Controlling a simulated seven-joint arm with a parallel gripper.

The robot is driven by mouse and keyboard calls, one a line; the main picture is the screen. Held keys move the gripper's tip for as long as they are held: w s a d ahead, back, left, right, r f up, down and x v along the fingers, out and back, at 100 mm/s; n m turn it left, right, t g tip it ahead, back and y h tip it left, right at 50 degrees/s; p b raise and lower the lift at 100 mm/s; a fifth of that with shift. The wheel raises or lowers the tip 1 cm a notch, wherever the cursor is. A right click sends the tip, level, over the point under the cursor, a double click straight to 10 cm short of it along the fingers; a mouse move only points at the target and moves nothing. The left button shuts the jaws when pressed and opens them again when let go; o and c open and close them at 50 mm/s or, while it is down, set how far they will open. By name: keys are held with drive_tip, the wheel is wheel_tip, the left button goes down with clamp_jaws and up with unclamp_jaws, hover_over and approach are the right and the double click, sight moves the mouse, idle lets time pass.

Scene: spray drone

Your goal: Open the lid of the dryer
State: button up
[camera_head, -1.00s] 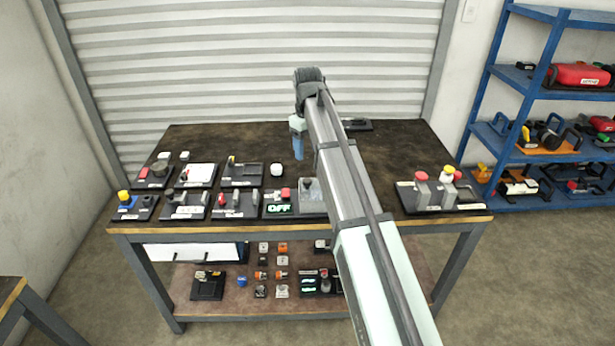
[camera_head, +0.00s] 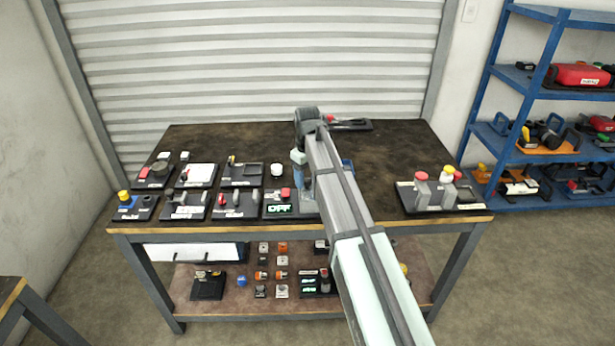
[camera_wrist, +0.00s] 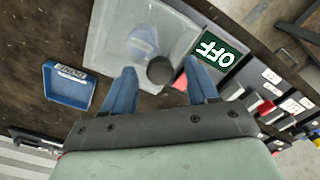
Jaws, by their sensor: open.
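The dryer appears to be the unit with a green OFF display (camera_head: 280,208) and a translucent cover. In the wrist view the clear lid (camera_wrist: 125,40) looks closed, with a round black knob (camera_wrist: 160,70) at its edge, near the OFF display (camera_wrist: 218,58). My gripper (camera_head: 302,180) is low over the unit in the head view. In the wrist view my gripper (camera_wrist: 161,85) is open, its blue fingers on either side of the knob; I cannot tell whether they touch it. In the head view my arm hides most of the lid.
A blue tray (camera_wrist: 68,86) lies beside the lid in the wrist view. Several button and switch panels (camera_head: 236,203) stand left of the unit. A panel with upright red-topped posts (camera_head: 422,188) stands at the right.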

clamp_jaws()
idle(0.5)
